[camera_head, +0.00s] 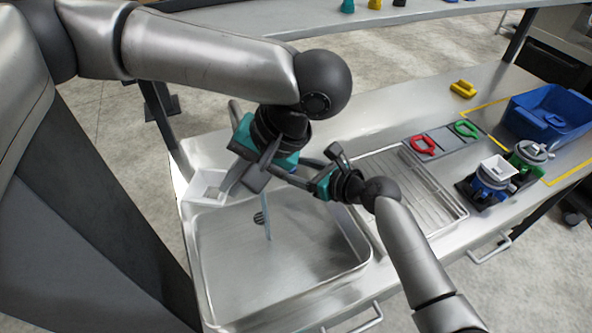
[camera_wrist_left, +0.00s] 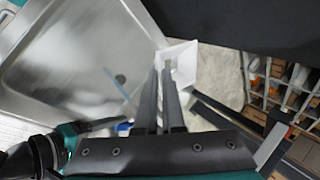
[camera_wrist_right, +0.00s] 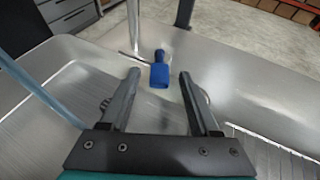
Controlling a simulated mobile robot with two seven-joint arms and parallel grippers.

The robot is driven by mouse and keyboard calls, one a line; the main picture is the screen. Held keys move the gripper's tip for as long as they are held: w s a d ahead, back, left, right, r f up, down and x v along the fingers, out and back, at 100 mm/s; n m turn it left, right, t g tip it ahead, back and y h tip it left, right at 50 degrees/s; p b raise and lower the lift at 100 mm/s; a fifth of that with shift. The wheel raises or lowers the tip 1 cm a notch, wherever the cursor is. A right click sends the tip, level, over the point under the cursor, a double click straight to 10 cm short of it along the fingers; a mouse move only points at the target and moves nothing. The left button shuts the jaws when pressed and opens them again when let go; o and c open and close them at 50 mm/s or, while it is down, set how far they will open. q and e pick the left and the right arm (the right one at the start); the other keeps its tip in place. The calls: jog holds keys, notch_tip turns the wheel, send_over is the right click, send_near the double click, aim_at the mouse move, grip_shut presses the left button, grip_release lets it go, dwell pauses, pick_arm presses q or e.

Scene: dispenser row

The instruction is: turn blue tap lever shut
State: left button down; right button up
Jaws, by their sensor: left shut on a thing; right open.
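The blue tap lever (camera_wrist_right: 160,74) shows in the right wrist view, between my right fingertips and apart from both. A bit of blue also shows in the left wrist view (camera_wrist_left: 123,127). In the head view the grippers hide the tap. My right gripper (camera_head: 325,168) is open and empty, pointing at the lever. A thin bluish stream (camera_head: 266,218) runs down into the metal sink (camera_head: 300,265). My left gripper (camera_head: 238,182) is shut on a white open container (camera_head: 205,188) at the sink's far left corner; the container also shows in the left wrist view (camera_wrist_left: 184,66).
Right of the sink is a wire rack (camera_head: 430,190). Beyond it are a red handle (camera_head: 422,144), a green handle (camera_head: 466,128), blue and green devices (camera_head: 488,185) and a blue bin (camera_head: 560,135). A yellow piece (camera_head: 463,88) lies at the back. The two grippers are close together.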

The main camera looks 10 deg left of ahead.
jog(key=shift+a, duration=0.15)
grip_shut()
dwell(0.5)
jog(key=shift+f, duration=0.1)
dwell(0.8)
